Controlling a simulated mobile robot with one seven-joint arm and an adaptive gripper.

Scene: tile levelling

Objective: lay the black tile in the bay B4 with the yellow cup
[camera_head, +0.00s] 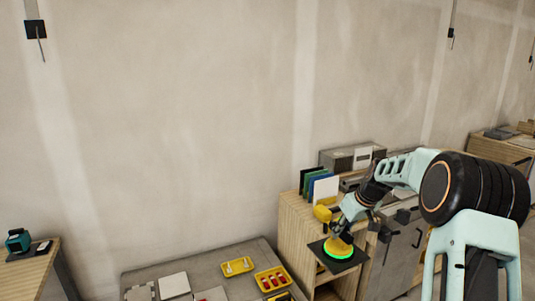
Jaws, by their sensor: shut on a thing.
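My gripper (348,229) is shut on the yellow cup (339,245), at the right of centre in the head view. The cup has a glowing green ring at its base. The black tile (323,262) is directly under the cup, against the ring, and looks roughly level. The tile shows in front of the wooden cabinet; its exact height above any surface cannot be told. Bay B4 cannot be made out; no bay label is readable. The low grey surface (216,265) shows pale tiles (174,285) at lower left, and its front part is cut off by the frame.
Yellow trays (238,267) (271,279) with small parts sit on the grey surface. A wooden cabinet (293,230) holds upright coloured panels (310,182) behind my gripper. A wooden bench (30,256) with a teal tool (18,240) stands at far left. A wall runs behind.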

